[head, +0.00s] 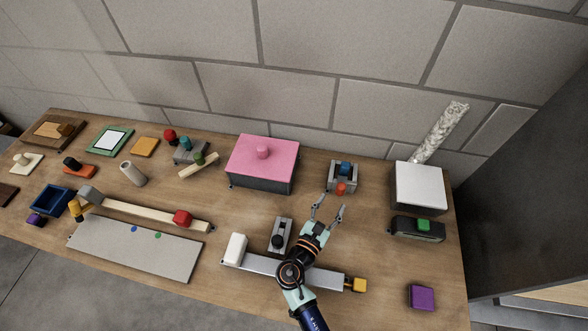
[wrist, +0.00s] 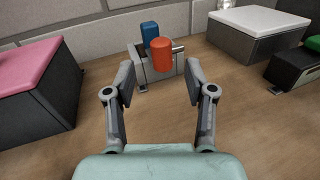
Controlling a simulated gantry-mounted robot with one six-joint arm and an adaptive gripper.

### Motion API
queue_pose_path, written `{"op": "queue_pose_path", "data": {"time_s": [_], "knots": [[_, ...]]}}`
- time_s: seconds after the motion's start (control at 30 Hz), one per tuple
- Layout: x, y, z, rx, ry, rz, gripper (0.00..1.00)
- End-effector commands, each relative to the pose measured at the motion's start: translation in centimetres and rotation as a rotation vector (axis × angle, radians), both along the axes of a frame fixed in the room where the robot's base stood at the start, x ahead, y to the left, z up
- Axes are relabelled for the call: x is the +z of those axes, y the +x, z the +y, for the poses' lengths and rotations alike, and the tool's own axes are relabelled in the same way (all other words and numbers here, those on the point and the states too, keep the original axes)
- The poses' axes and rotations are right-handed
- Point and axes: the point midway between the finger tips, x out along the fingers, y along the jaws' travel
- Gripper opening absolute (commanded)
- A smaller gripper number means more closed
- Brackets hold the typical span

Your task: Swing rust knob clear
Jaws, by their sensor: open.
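The rust knob (head: 341,187) is an orange-red cylinder on the front of a small grey bracket (head: 333,180). A blue knob (head: 346,169) stands behind it on the same bracket. In the wrist view the rust knob (wrist: 161,58) is upright, partly covers the blue knob (wrist: 149,33), and has a metal pin at its right. My gripper (head: 331,204) is open and empty, just in front of the bracket. In the wrist view the rust knob appears between and beyond the fingertips (wrist: 160,75), with no contact visible.
A dark box with a pink lid (head: 262,160) stands left of the bracket. A white-topped box (head: 420,187) and a dark unit with a green button (head: 423,226) stand right. Below my arm is a grey rail (head: 325,278). Wood around the bracket is bare.

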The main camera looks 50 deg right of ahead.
Motion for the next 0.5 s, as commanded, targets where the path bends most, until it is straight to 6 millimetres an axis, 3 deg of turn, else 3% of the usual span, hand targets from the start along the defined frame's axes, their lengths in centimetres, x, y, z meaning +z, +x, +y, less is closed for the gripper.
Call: {"op": "queue_pose_path", "data": {"time_s": [0.03, 0.27, 0.5], "knots": [[-0.9, -0.2, -0.1, 0.002, -0.012, 0.034, 0.55], [-0.8, -0.1, -0.5, 0.006, -0.027, 0.064, 0.55], [-0.9, 0.6, -4.5, 0.001, -0.026, 0.059, 0.55]]}}
